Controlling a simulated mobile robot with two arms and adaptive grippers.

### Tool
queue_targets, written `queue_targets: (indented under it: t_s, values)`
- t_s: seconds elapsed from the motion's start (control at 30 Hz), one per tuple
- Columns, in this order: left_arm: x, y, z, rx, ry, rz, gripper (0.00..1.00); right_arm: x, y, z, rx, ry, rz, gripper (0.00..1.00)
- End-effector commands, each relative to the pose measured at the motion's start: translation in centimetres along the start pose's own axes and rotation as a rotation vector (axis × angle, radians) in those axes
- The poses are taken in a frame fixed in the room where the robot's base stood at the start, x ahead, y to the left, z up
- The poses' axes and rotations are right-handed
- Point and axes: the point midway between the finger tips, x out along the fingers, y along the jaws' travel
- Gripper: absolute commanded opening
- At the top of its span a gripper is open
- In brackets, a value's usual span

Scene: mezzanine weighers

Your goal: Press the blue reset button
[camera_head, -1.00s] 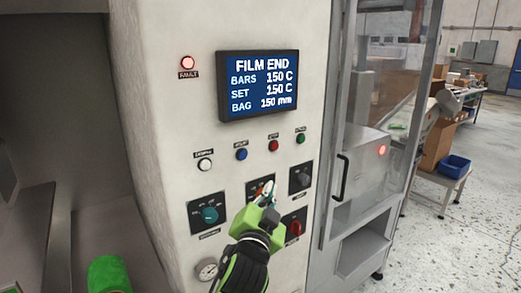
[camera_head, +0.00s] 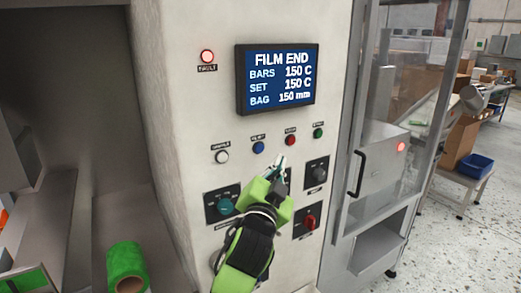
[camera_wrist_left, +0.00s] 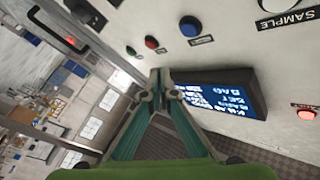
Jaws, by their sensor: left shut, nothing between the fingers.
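The blue button (camera_head: 258,147) sits in the button row under the screen, between a white button (camera_head: 222,157) and a red button (camera_head: 290,140). My left gripper (camera_head: 281,161) is shut and empty, with its fingertips pointing up just below the row, between blue and red in the picture. I see no contact with any button. In the left wrist view the blue button (camera_wrist_left: 189,27) shows beyond the shut fingertips (camera_wrist_left: 160,76), off to their upper right. My right gripper is not in view.
A green button (camera_head: 318,133) is at the row's right end. Below are rotary switches, a teal one (camera_head: 225,206) and a red one (camera_head: 309,222). The screen (camera_head: 278,78) reads FILM END, and the fault lamp (camera_head: 207,56) glows red. A door handle (camera_head: 357,174) stands out at right.

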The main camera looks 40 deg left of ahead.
Motion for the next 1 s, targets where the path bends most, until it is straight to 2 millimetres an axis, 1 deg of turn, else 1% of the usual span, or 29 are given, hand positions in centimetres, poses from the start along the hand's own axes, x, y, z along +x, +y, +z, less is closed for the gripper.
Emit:
queue_targets:
  t_s: [0.03,0.2,0.4,0.6,1.0]
  values:
    - [0.6,-0.5,0.4,0.003,0.000,-0.002,0.00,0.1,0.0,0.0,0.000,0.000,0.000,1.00]
    - [2.2,-1.7,1.6,0.002,0.000,-0.002,0.00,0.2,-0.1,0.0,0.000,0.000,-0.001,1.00]
    - [3.6,-2.6,2.5,0.001,0.000,0.000,0.00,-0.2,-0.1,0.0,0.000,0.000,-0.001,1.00]
    - [4.1,-3.0,2.9,-0.001,0.002,0.000,0.00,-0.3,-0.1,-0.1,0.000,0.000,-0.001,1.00]
    - [4.1,-3.0,2.9,-0.002,0.002,0.000,0.00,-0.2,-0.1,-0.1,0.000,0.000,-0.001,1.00]
